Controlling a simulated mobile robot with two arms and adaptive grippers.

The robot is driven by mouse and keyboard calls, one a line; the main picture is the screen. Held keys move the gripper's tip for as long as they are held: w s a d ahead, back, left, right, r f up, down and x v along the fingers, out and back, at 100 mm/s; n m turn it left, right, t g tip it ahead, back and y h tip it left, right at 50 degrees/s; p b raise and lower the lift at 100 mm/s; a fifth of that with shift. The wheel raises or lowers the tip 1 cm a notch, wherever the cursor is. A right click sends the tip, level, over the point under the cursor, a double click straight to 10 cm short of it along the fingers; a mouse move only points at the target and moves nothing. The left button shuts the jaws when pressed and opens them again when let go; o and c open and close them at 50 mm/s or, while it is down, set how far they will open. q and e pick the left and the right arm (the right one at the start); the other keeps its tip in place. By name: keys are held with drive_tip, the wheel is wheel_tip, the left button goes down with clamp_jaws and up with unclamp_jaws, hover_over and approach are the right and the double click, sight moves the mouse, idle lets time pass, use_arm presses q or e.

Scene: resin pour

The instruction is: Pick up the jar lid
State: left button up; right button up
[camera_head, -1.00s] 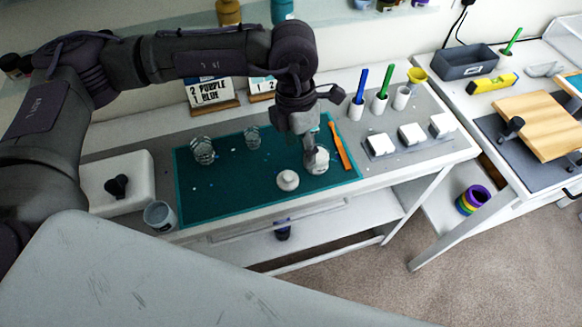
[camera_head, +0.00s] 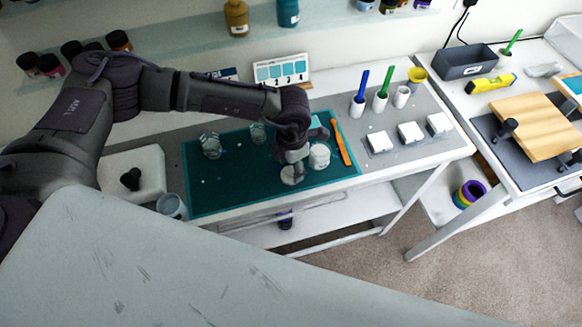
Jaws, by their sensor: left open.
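The jar lid (camera_head: 291,176), a round pale disc, lies near the front edge of the teal mat (camera_head: 225,194). My left gripper (camera_head: 294,164) points down right over the lid and hides its upper part. Its jaws are open, and I cannot tell whether they touch the lid. A whitish jar (camera_head: 319,157) stands on the mat just right of the gripper. My right gripper is not in view.
Two clear glasses (camera_head: 211,147) (camera_head: 258,134) stand on the mat behind and left. An orange tool (camera_head: 341,143) lies at its right edge. White blocks (camera_head: 411,132) and cups with pens (camera_head: 358,107) stand further right. The front left of the mat is clear.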

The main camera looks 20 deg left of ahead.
use_arm(q)
drive_tip(key=shift+f, duration=0.65)
drive_tip(key=c, duration=0.9)
drive_tip(key=shift+o, duration=0.2)
